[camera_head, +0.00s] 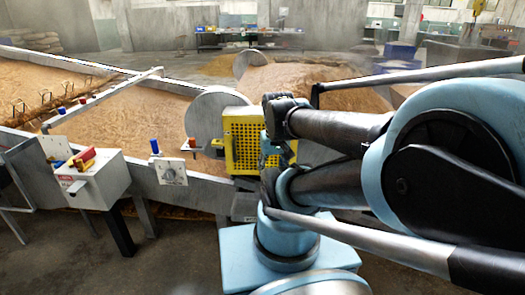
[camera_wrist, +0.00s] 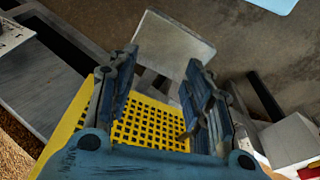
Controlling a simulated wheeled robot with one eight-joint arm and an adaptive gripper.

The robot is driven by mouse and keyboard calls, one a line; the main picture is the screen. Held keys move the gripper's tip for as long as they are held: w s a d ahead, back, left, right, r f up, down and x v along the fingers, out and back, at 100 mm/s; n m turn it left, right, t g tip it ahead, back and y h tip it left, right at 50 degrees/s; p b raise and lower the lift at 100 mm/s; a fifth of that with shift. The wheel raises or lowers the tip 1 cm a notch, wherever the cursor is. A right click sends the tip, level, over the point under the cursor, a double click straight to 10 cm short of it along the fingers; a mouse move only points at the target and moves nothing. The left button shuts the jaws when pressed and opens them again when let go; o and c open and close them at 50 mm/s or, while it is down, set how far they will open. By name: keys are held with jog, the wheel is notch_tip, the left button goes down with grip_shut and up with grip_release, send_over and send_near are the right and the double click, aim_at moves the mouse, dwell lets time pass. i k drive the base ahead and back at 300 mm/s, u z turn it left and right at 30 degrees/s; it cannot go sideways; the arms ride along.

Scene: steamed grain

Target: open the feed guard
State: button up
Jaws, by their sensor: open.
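The feed guard (camera_head: 240,138) is a yellow perforated box cover beside a round grey disc at the trough's front edge. In the wrist view the yellow grid of the guard (camera_wrist: 150,122) lies behind and between my gripper's fingers. My gripper (camera_wrist: 160,62) is open, with two blue-grey fingers spread and nothing seen held between them. I cannot tell whether a finger touches the guard. In the head view my arm covers the guard's right side, and the gripper is mostly hidden there.
Long troughs of brown grain run behind the guard. The disc (camera_head: 208,115) stands left of it. A white control box (camera_head: 88,180) with red, blue and yellow parts and a dial panel (camera_head: 170,172) stand further left. A grey plate (camera_wrist: 172,42) shows beyond the fingertips.

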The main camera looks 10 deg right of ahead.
aim_at(241, 139)
jog(key=z, duration=0.45)
jog(key=k, duration=0.9)
jog(key=u, duration=0.55)
